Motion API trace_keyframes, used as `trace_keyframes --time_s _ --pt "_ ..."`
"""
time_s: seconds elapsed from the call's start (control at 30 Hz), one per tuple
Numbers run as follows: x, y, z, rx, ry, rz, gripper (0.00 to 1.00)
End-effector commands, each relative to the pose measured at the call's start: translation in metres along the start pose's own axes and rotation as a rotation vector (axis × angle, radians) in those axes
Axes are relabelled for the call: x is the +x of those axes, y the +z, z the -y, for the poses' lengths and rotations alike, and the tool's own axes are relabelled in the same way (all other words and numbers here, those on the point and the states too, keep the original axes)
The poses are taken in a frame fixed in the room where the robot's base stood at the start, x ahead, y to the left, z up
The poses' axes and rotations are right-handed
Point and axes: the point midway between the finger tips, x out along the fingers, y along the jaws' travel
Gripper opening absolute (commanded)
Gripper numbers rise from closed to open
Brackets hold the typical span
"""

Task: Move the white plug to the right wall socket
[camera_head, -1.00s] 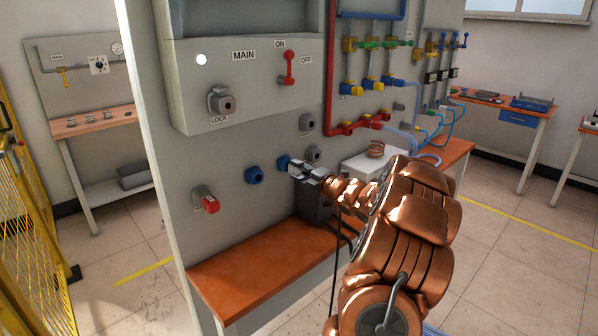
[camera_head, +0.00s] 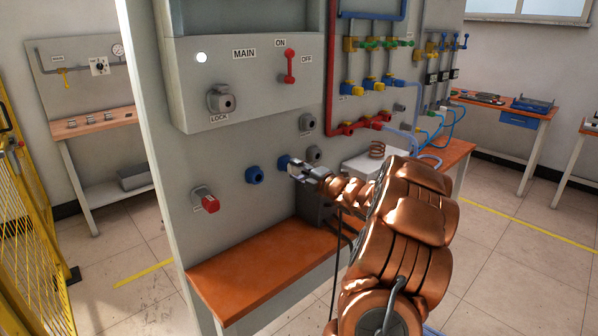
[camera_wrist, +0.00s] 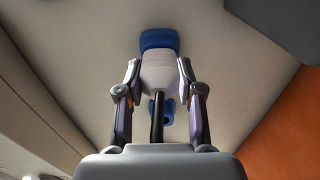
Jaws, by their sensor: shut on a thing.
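The white plug (camera_wrist: 160,72) is between the two fingers of my gripper (camera_wrist: 158,75), which is shut on it. Its black cable (camera_wrist: 157,118) hangs back toward the wrist. The plug's front is up against the blue right wall socket (camera_wrist: 159,39), or very close to it; how deep it sits cannot be told. In the head view my gripper (camera_head: 301,170) is at the right wall socket (camera_head: 284,162), and the plug is mostly hidden by the fingers. The blue left wall socket (camera_head: 254,175) is free, with nothing in it.
A red-fronted grey fitting (camera_head: 207,202) is on the panel at left. Grey round fittings (camera_head: 314,154) are just above my gripper. An orange bench top (camera_head: 255,263) runs below, with a dark box (camera_head: 313,207) under my gripper. A copper coil (camera_head: 377,149) stands to the right.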

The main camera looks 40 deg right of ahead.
Motion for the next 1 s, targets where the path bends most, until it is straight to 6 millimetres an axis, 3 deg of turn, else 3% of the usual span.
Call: trace_keyframes --time_s 0.57,0.6,0.87,1.0 --pt "0.0070 0.0002 0.0003 0.000 0.000 0.000 0.00" --pt "0.0070 0.0002 0.0002 0.000 0.000 0.000 0.38" --pt "0.0069 0.0003 0.0000 0.000 0.000 0.000 0.65" --pt "0.0069 0.0003 0.0001 0.000 0.000 0.000 0.66"
